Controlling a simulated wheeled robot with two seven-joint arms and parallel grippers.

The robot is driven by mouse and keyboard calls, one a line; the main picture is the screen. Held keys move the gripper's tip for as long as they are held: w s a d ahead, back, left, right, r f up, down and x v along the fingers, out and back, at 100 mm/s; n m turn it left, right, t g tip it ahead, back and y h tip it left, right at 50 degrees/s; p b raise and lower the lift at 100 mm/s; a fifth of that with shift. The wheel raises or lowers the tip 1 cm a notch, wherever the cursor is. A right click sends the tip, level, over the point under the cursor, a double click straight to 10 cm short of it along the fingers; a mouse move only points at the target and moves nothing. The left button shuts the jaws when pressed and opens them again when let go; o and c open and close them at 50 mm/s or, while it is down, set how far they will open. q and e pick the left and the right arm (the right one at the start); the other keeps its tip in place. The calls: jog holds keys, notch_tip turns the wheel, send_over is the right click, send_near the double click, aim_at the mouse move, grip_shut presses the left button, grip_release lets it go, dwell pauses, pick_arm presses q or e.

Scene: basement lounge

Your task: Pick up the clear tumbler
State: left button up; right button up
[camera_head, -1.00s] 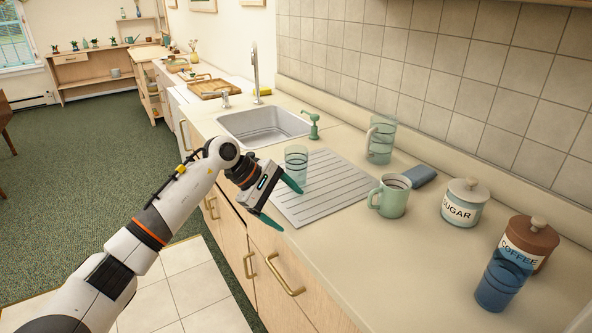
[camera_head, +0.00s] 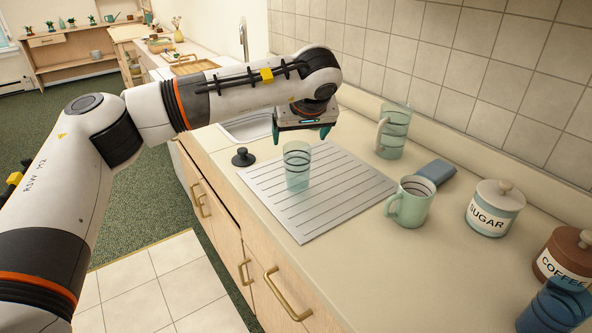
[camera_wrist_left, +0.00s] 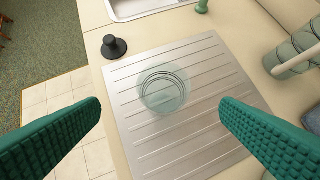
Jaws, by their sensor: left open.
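The clear tumbler (camera_head: 297,166), see-through with dark rings, stands upright on the ribbed drainboard (camera_head: 345,199). In the left wrist view the tumbler (camera_wrist_left: 164,91) is seen from above, between the two green fingers but farther off. My left gripper (camera_head: 301,134) is open and empty, pointing down. It is behind and above the tumbler in the head view, apart from it. In the left wrist view the left gripper's fingers (camera_wrist_left: 160,118) are wide apart on either side. My right gripper is not in view.
A black stopper (camera_head: 243,157) sits left of the drainboard, near the sink (camera_head: 248,127).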

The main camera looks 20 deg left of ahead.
aim_at(297, 149)
pick_arm(q)
jog(key=b+x, duration=0.2)
jog(key=x, duration=0.5)
jog(key=shift+w+d+r+b, duration=0.1)
jog(key=shift+w+b, duration=0.05)
jog(key=shift+b, duration=0.2)
jog(key=shift+b+x, duration=0.45)
jog(key=shift+x, duration=0.6)
jog(key=shift+w, duration=0.15)
jog(key=shift+r, duration=0.1)
jog(key=shift+c, duration=0.9)
jog(key=c, duration=1.3)
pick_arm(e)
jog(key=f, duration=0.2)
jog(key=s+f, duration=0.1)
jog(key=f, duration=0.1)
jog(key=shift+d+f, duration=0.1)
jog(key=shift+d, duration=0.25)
